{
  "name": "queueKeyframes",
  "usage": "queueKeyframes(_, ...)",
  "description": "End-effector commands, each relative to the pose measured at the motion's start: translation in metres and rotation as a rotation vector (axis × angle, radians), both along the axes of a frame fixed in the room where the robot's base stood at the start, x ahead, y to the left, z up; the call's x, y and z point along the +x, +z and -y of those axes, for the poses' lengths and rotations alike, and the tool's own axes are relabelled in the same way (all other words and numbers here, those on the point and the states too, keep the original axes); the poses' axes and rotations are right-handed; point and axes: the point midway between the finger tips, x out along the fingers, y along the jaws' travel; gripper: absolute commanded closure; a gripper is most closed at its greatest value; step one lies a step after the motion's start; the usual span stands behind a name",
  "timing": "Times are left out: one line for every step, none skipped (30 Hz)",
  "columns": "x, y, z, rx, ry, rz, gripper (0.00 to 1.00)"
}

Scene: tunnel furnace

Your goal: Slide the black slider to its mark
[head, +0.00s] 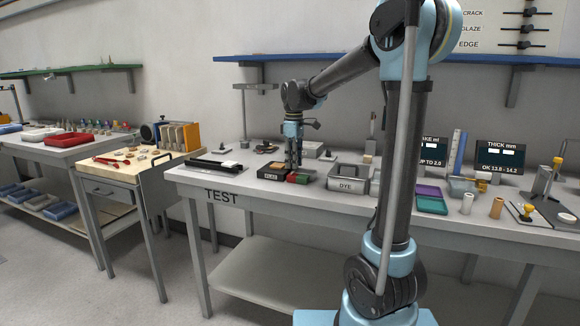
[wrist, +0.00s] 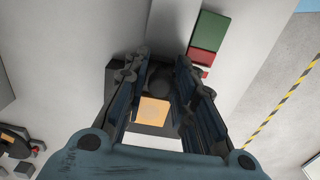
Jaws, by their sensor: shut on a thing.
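My gripper (head: 293,166) is low over the test bench, pointing down. In the wrist view my gripper (wrist: 163,62) has its fingers around a dark, round-topped thing (wrist: 159,87); its lower part is hard to make out. On the wall board at the upper right of the head view, black sliders sit on rods: one on the CRACK row (head: 533,12), one on the GLAZE row (head: 524,29) and one on the EDGE row (head: 523,44). My gripper is far from them. I cannot tell which slider the task means, or see a mark clearly.
A black box with an orange top (head: 271,171) and a red and green block (head: 298,178) are close by my gripper. The grey DYE tray (head: 347,187) is to the right. A long black object (head: 214,167) lies left. A blue shelf (head: 345,59) runs above the bench.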

Motion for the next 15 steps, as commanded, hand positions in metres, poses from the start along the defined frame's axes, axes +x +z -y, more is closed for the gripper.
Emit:
queueKeyframes(0.001,0.0,0.003,-0.001,-0.002,0.004,0.89)
queueKeyframes(0.001,0.0,0.004,-0.001,-0.002,0.004,0.89)
queueKeyframes(0.0,0.0,0.005,-0.001,-0.002,0.004,0.89)
queueKeyframes(0.0,0.0,0.007,-0.001,-0.002,0.004,0.89)
queueKeyframes(-0.001,0.0,0.008,-0.001,-0.002,0.004,0.89)
queueKeyframes(-0.001,0.0,0.009,-0.001,-0.002,0.004,0.89)
queueKeyframes(-0.001,0.0,0.01,-0.001,-0.003,0.004,0.89)
queueKeyframes(-0.002,0.0,0.011,-0.001,-0.003,0.004,0.89)
queueKeyframes(-0.002,0.0,0.013,-0.001,-0.003,0.004,0.89)
queueKeyframes(-0.003,0.0,0.014,-0.001,-0.003,0.004,0.89)
queueKeyframes(-0.003,0.0,0.015,-0.001,-0.003,0.004,0.89)
queueKeyframes(-0.004,0.0,0.017,-0.002,-0.003,0.005,0.89)
queueKeyframes(-0.004,0.0,0.018,-0.002,-0.003,0.005,0.89)
queueKeyframes(-0.004,0.0,0.019,-0.002,-0.003,0.005,0.89)
queueKeyframes(-0.005,0.0,0.021,-0.002,-0.003,0.005,0.89)
